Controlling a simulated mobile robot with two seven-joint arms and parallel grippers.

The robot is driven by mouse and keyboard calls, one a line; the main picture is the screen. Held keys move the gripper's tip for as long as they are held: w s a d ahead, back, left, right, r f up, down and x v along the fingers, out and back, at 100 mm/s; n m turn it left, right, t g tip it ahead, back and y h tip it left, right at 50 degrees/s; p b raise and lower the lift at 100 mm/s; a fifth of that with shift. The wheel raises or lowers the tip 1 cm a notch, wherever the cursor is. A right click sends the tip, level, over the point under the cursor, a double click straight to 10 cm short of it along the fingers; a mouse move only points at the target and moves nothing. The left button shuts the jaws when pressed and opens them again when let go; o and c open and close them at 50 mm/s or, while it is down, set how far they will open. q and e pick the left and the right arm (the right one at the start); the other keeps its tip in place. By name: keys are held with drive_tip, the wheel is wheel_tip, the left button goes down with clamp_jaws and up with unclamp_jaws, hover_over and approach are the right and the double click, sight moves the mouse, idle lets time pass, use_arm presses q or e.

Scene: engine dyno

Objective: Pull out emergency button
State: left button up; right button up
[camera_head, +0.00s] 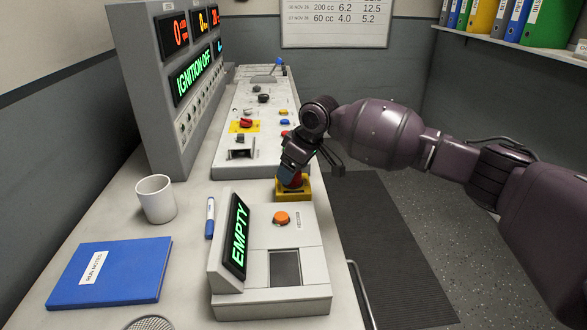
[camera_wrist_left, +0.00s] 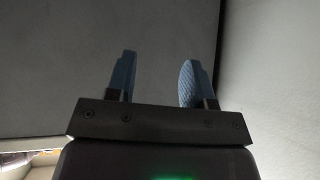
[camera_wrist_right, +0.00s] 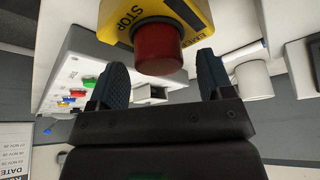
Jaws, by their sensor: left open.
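The emergency button is a red mushroom knob (camera_wrist_right: 158,48) on a yellow box (camera_wrist_right: 185,15) marked STOP in the right wrist view. In the head view the yellow box (camera_head: 294,190) sits at the desk's edge, with the red knob (camera_head: 291,178) partly hidden by my right gripper (camera_head: 288,175). My right gripper (camera_wrist_right: 161,78) is open around the near end of the knob, one finger on each side, with a visible gap at both sides. My left gripper (camera_wrist_left: 158,78) is open and empty before a plain grey surface; it is outside the head view.
A grey unit with an EMPTY display (camera_head: 238,235) and orange button stands nearest the yellow box. A control panel (camera_head: 255,130) with several coloured buttons lies behind it. A white mug (camera_head: 156,200), blue marker (camera_head: 210,218) and blue notebook (camera_head: 112,272) are on the left.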

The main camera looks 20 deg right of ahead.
use_arm(q)
drive_tip(key=shift+w+r, duration=0.15)
use_arm(e)
drive_tip(key=shift+f, duration=0.1)
drive_tip(key=shift+r, duration=0.2)
drive_tip(key=p+v, duration=0.1)
drive_tip(key=v, duration=0.3)
drive_tip(key=shift+w, duration=0.1)
use_arm(q)
drive_tip(key=r, duration=0.1)
drive_tip(key=p, duration=0.1)
drive_tip(key=r+p, duration=0.1)
drive_tip(key=shift+w+d+r+t, duration=0.2)
drive_tip(key=shift+w+r+t, duration=0.1)
drive_tip(key=shift+r, duration=0.05)
use_arm(e)
drive_tip(key=v, duration=0.6)
drive_tip(key=shift+r, duration=0.2)
use_arm(q)
drive_tip(key=shift+w+r, duration=0.15)
use_arm(e)
drive_tip(key=shift+d, duration=0.1)
drive_tip(key=shift+s+f, duration=0.1)
drive_tip(key=shift+s, duration=0.1)
